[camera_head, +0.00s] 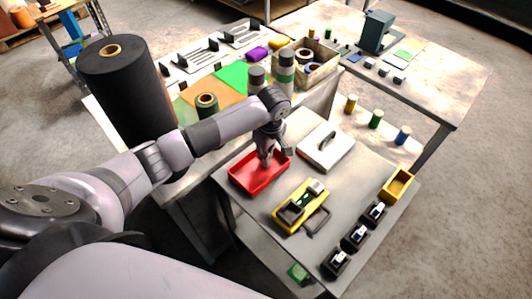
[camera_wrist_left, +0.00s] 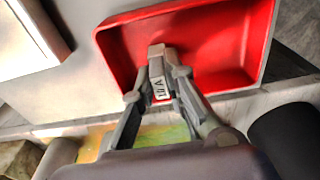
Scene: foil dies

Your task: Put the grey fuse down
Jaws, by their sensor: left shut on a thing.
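My left gripper (camera_head: 267,158) is over the red tray (camera_head: 246,184), with its fingers pointing down. In the left wrist view the left gripper (camera_wrist_left: 158,84) is shut on the grey fuse (camera_wrist_left: 157,55), a small block with a white printed label. The fuse shows against the inside of the red tray (camera_wrist_left: 258,45). I cannot tell whether it touches the tray floor. In the head view the fingers hide the fuse. My right gripper is not in view.
A white box with a dark handle (camera_head: 327,147) stands right of the tray. A yellow holder (camera_head: 290,221) is in front, with several black units (camera_head: 357,235) and a yellow bin (camera_head: 398,185) further right. A black roll (camera_head: 125,90) stands on the left.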

